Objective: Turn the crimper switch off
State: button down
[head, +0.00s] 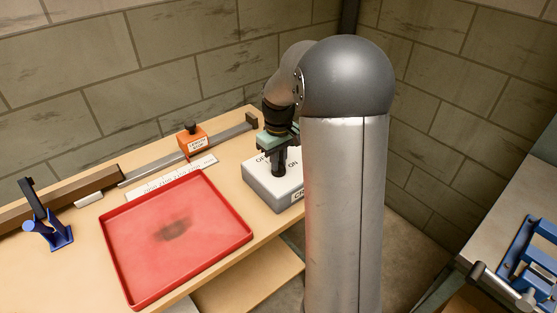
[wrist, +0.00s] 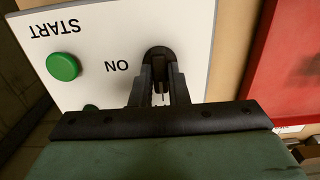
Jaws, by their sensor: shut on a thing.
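The crimper switch box (head: 262,191) is a grey box with a white top at the right end of the bench. My gripper (head: 278,170) points down onto this top. In the wrist view the white panel (wrist: 115,20) carries an upside-down ON beside a black switch knob (wrist: 157,54). My gripper (wrist: 161,85) is shut on the knob, with a finger on either side. The fingers hide part of the knob, so its exact setting is hard to tell.
A green START button (wrist: 63,66) sits on the same panel. A red tray (head: 130,282) lies left of the box. Behind it are an orange block (head: 193,143) on a rail and a white scale strip. A blue stand (head: 48,233) is at the far left.

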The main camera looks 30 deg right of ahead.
jog(key=shift+r, duration=0.1)
jog(key=c, duration=1.4)
grip_release()
notch_tip(320, 180, up, 17)
jog(key=shift+r, duration=0.2)
